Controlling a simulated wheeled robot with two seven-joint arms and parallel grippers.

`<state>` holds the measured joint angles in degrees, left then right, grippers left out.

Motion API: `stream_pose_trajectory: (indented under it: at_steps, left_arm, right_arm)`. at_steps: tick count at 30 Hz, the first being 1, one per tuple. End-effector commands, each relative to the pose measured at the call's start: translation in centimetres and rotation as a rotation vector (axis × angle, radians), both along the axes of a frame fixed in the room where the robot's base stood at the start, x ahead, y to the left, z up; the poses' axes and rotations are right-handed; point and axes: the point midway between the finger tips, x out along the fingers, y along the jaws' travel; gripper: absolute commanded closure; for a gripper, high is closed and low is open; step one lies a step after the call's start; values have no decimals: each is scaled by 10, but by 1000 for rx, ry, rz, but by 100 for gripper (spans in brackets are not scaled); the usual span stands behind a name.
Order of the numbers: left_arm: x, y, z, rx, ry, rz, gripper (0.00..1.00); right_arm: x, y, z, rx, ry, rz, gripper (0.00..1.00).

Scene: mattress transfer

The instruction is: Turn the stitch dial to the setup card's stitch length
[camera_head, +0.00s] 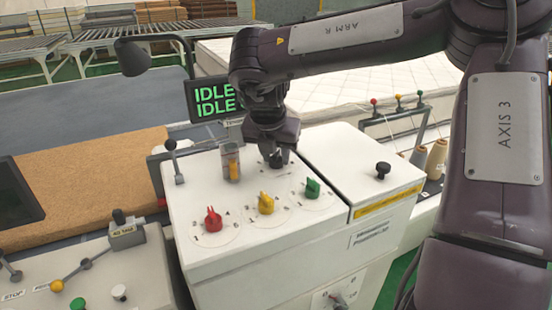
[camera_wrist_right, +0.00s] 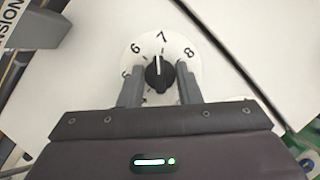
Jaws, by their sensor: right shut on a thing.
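The stitch dial (camera_wrist_right: 160,75) is a black knob on a white round scale, of which 6, 7 and 8 read clearly in the right wrist view. Its white pointer line stands nearly straight up, at about 7 or a touch towards 6. My right gripper (camera_wrist_right: 160,88) has one finger on each side of the knob and is shut on it. In the head view my right gripper (camera_head: 277,160) reaches down onto the back of the white machine top (camera_head: 300,222) and largely hides the dial. I cannot make out a setup card. My left gripper is not in view.
In front of the gripper are red (camera_head: 213,219), yellow (camera_head: 266,203) and green (camera_head: 312,188) knobs. A clear-cased yellow switch (camera_head: 231,162) stands just left of it. A screen (camera_head: 211,97) behind reads IDLE. A black knob (camera_head: 382,169) stands at right.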

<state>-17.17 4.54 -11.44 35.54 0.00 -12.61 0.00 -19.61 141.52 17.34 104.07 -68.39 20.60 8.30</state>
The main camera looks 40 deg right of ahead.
Motion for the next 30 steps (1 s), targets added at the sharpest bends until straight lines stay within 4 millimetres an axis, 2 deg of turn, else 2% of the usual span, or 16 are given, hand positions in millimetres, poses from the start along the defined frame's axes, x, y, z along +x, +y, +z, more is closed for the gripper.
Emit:
stream_pose_trajectory:
  at_steps: [10,26,27,30]
  left_arm:
    - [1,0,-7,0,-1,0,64]
    - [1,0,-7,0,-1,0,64]
    - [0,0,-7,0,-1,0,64]
    - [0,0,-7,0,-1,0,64]
  right_arm:
    - [1,1,0,0,-1,-133,92]
    - [1,1,1,1,-1,-153,92]
    - [1,1,1,1,-1,-153,64]
    - [1,1,1,0,-1,-153,51]
